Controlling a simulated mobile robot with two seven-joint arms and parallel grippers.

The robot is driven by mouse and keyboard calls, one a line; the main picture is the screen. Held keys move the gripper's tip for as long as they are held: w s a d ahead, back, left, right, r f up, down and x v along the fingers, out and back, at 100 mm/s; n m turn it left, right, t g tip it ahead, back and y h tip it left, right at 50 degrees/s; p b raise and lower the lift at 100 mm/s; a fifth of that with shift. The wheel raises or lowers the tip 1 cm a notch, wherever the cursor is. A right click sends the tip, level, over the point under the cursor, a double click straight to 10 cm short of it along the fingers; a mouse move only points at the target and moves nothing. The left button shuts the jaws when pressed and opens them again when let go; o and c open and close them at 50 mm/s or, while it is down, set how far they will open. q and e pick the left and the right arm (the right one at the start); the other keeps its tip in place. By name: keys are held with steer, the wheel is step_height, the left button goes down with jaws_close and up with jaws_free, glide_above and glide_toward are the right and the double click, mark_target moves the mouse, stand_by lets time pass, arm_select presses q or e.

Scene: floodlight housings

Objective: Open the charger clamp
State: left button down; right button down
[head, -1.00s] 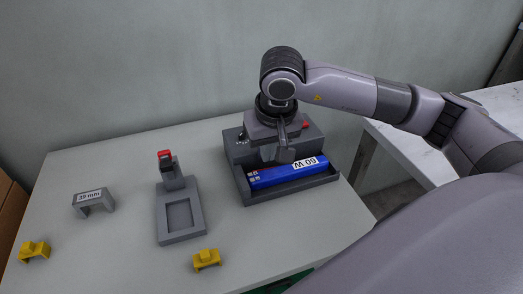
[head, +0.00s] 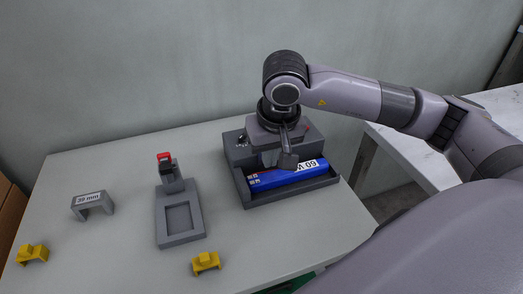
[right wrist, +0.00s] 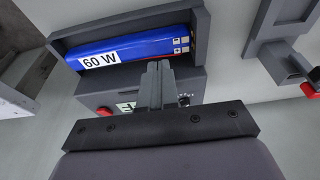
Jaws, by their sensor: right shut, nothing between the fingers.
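The charger (head: 232,153) is a dark grey box with a shallow tray (head: 292,195) in front, on the table. A blue block (head: 290,180) marked 60 W lies in the tray; it also shows in the right wrist view (right wrist: 150,46). A red knob (right wrist: 105,112) sits on the charger's face, with a small dial (right wrist: 184,100) on the other side. My right gripper (head: 288,163) is shut and empty, pointing down over the charger and the block's rear edge. In the right wrist view its fingers (right wrist: 155,82) are together; contact cannot be told. No clamp on the charger shows clearly.
A grey fixture (head: 182,240) with a red-tipped upright (head: 164,157) stands left of the charger. A grey bracket with a number label (head: 92,206) and two yellow pieces (head: 33,254) (head: 206,262) lie further left and in front. The wall is close behind.

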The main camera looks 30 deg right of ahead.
steer(key=shift+r, duration=0.1)
step_height(320, 180, up, 7)
steer(key=p, duration=0.4)
stand_by(0.4)
stand_by(0.4)
